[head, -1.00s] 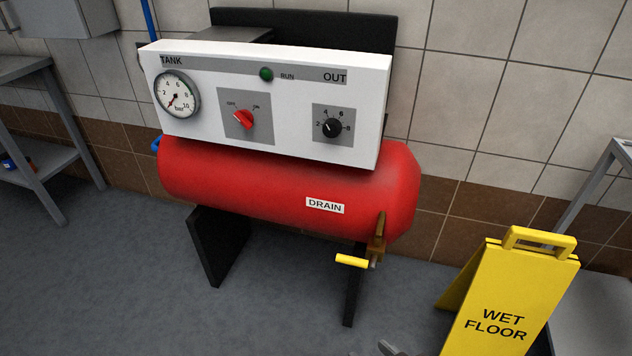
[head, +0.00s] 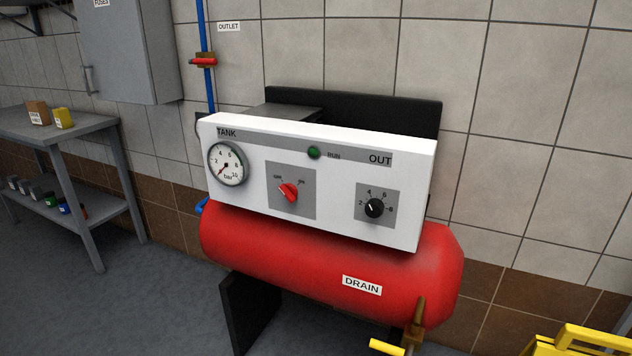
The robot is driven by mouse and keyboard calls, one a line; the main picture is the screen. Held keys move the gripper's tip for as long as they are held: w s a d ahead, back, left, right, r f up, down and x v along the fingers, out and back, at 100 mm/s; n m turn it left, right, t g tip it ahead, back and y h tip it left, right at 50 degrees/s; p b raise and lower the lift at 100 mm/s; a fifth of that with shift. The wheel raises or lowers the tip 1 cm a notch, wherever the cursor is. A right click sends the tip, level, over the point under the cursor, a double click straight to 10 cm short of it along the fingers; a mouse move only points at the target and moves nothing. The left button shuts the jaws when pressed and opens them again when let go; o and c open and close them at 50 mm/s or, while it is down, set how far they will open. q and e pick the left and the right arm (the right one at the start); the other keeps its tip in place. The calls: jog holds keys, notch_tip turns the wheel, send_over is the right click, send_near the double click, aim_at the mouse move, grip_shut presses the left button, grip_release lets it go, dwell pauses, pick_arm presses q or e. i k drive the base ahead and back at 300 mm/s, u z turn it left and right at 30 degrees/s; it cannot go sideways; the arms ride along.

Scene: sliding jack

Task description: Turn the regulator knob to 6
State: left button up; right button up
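The regulator knob (head: 374,208) is small, black and round, on a grey square plate under the OUT label at the right of the white panel (head: 335,220). The numbers 2, 4, 6 and 8 run around it from left over the top to right. A small pale mark on the knob seems to point to its upper left, between 2 and 4, but it is too small to read exactly. Neither of my grippers shows in the head view, and nothing touches the knob.
The panel also carries a TANK gauge (head: 227,164), a red switch (head: 289,192) and a green RUN lamp (head: 314,152). Below is a red tank (head: 300,260) with a yellow-handled drain valve (head: 387,347). A yellow sign (head: 585,340) stands at lower right. A grey shelf (head: 75,130) is at left.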

aim_at(374, 207)
jog(key=u, duration=1.75)
jog(key=i, duration=1.35)
jog(key=z, duration=2.15)
